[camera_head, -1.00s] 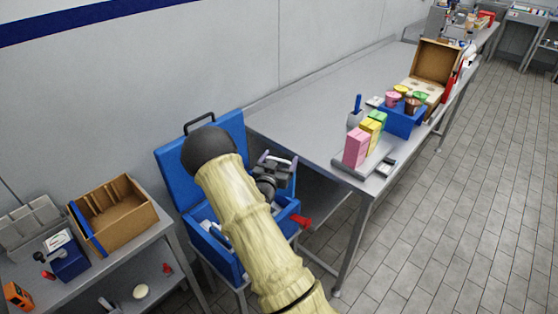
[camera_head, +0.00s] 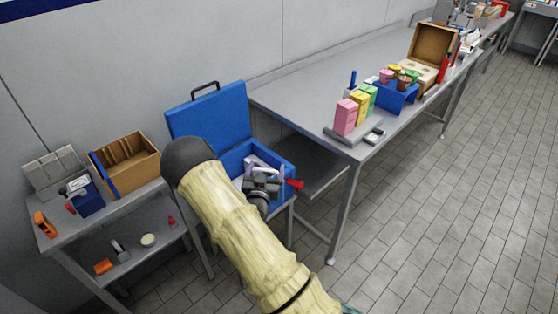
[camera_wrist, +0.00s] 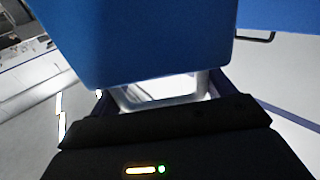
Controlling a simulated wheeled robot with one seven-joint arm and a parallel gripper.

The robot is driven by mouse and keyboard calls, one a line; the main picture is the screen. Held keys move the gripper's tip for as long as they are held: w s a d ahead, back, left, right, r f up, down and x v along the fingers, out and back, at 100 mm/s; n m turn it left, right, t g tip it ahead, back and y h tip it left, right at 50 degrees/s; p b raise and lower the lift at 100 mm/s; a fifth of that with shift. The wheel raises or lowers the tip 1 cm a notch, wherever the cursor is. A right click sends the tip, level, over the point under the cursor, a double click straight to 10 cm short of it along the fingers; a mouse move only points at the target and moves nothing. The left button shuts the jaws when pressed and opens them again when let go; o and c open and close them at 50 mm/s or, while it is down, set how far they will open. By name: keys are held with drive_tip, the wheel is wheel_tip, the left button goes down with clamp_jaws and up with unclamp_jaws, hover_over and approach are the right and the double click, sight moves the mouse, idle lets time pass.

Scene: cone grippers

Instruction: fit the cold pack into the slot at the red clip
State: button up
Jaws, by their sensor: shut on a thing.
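The blue cool box (camera_head: 284,208) stands open, and the red clip (camera_head: 295,184) is on its right side. My gripper (camera_head: 262,179) is over the box opening, left of the red clip. It is shut on the cold pack, which appears as a large blue block (camera_wrist: 140,40) with a pale handle (camera_wrist: 165,90) in the wrist view. In the head view my arm and gripper hide most of the pack. Pale parts show around the gripper. I cannot tell whether the pack's lower end is inside a slot.
The raised blue lid (camera_head: 215,115) stands behind the box. A steel table (camera_head: 300,90) with pink, yellow and green cartons is at the right. A lower bench (camera_head: 140,205) with a cardboard box (camera_head: 125,160) is at the left. Floor at the right is clear.

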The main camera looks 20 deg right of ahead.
drive_tip(key=s+a+f+n+t+y+b, duration=0.2)
drive_tip(key=s+a+f+n+y+b, duration=0.1)
drive_tip(key=a+f+b, duration=0.6)
wheel_tip(320, 180, down, 3)
drive_tip(key=shift+s+a+r+y, duration=0.1)
drive_tip(key=shift+s+a+y, duration=0.7)
drive_tip(key=shift+s, duration=0.4)
drive_tip(key=shift+d, duration=0.1)
